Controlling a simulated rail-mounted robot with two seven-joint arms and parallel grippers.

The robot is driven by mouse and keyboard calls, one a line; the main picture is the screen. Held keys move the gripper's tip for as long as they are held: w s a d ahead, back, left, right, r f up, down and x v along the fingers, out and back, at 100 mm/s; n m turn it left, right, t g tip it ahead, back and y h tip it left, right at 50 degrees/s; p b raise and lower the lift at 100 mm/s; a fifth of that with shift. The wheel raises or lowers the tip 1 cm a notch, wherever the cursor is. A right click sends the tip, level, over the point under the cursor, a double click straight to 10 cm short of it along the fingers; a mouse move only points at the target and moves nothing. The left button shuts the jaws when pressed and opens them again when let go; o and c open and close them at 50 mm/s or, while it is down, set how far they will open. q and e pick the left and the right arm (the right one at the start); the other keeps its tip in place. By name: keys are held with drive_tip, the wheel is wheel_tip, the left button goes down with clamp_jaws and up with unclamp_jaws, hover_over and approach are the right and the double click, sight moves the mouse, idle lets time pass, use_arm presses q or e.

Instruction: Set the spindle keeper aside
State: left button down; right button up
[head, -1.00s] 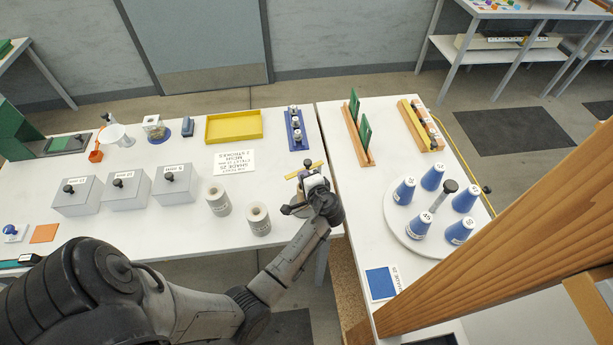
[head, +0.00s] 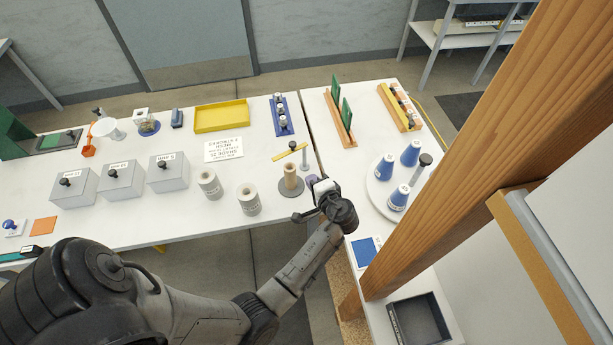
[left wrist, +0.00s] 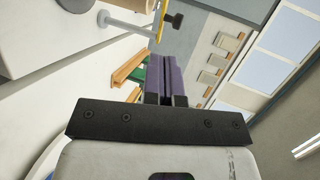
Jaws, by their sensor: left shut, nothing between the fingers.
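The yellow bar with a black knob (head: 290,152) looks like the spindle keeper. It meets the top of a thin grey post (head: 305,158) and points left, passing behind the brown spool (head: 290,177) on its grey round base. The bar also shows at the top of the left wrist view (left wrist: 161,18), with the post (left wrist: 128,27) below it. My left gripper (head: 312,181) is just right of the spool, near the table's right edge, apart from the bar. Its purple fingers (left wrist: 166,75) are shut and empty. My right gripper is not in view.
Two pale cylinders (head: 248,199) stand left of the spool. A blue rack (head: 281,118) and a yellow tray (head: 221,117) lie behind. A second table on the right holds blue cones (head: 398,197) on a round plate. A wooden beam (head: 480,150) crosses at the right.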

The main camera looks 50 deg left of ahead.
use_arm(q)
drive_tip(key=w+a+r+m+t+y+p, duration=0.1)
drive_tip(key=w+a+r+m+t+p, duration=0.2)
drive_tip(key=r, duration=0.4)
drive_tip(key=w+a+r+m+t+y+p, duration=0.1)
drive_tip(key=w+a+r+t, duration=0.1)
drive_tip(key=w+a+r, duration=0.45)
drive_tip(key=m+g+h, duration=0.4)
drive_tip(key=m+g, duration=0.2)
drive_tip(key=m, duration=0.7)
approach(287, 154)
drive_tip(key=x, duration=0.6)
drive_tip(key=shift+w+a+f+h, duration=0.15)
drive_tip(key=shift+a+f+h, duration=0.1)
drive_tip(key=shift+a+h, duration=0.05)
drive_tip(key=shift+r, duration=0.1)
